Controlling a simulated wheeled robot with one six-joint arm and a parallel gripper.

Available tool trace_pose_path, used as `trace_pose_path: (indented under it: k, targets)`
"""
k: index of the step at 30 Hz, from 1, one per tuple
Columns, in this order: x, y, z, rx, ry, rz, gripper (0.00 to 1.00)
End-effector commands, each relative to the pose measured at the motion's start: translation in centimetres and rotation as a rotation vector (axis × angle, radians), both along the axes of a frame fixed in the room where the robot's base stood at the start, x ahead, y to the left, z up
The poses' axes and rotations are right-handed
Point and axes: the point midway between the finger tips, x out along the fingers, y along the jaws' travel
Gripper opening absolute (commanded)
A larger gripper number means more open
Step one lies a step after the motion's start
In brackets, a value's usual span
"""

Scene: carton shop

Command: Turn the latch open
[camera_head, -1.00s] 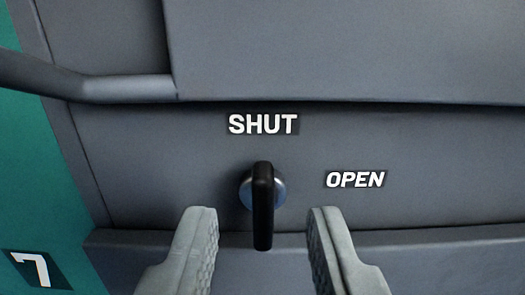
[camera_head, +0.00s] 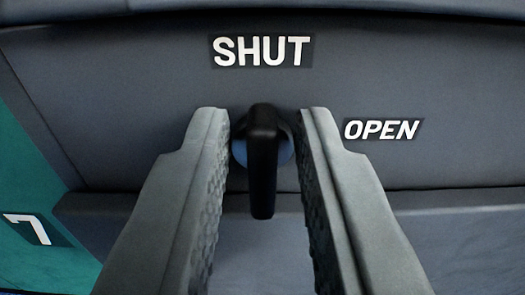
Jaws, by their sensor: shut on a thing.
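The latch (camera_head: 263,160) is a black bar handle on a round bluish metal boss, set in a grey panel. Its bar stands upright in the picture, its upper end below the white word SHUT (camera_head: 262,51). The white word OPEN (camera_head: 382,130) is to the right of it. My gripper (camera_head: 265,125) has one grey, ribbed finger on each side of the latch and is shut on it. The lower bar hangs between the fingers.
A grey ledge (camera_head: 450,200) runs across below the latch. A teal surface with a 7 label (camera_head: 28,229) is at the left. A dark edge crosses the top of the picture. The panel right of OPEN is bare.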

Motion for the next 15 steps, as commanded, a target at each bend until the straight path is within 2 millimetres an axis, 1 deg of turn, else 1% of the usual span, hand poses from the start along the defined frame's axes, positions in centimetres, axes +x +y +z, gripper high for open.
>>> trace_pose_path:
  k: [8, 15]
  targets:
    - [-0.02, -0.15, -0.02, 0.103, 0.000, 0.000, 0.00]
    - [-0.03, -0.38, -0.08, 0.298, 0.001, 0.000, 0.00]
